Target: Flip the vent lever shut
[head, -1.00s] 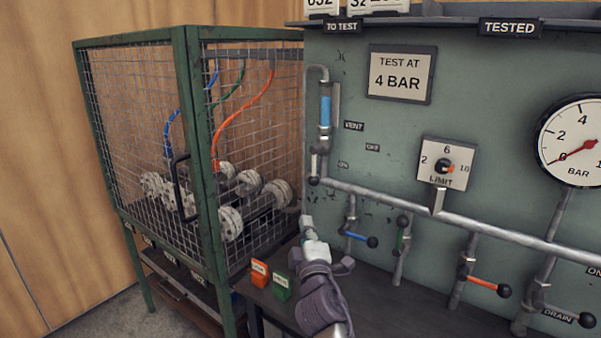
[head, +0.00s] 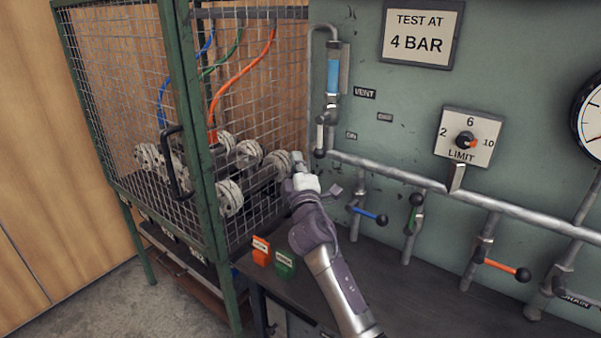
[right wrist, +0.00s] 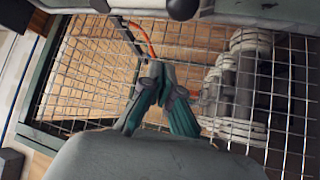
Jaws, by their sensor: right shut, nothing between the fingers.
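The vent lever (head: 320,138) is a short pale handle with a black ball at its lower end. It hangs down below the blue sight tube, beside the ON label (head: 351,135) and under the VENT label (head: 364,93). My right gripper (head: 298,160) is shut and empty, just left of and slightly below the lever's ball, and looks apart from it. In the right wrist view its closed fingertips (right wrist: 162,75) point at the cage mesh. A dark rounded part shows at that view's top edge; I cannot tell whether it is the lever. My left gripper is not in view.
The green-framed mesh cage (head: 188,130) stands close on the left, with flanged pipe pieces (head: 240,160) inside. Orange (head: 261,250) and green (head: 284,265) tags stand on the bench.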

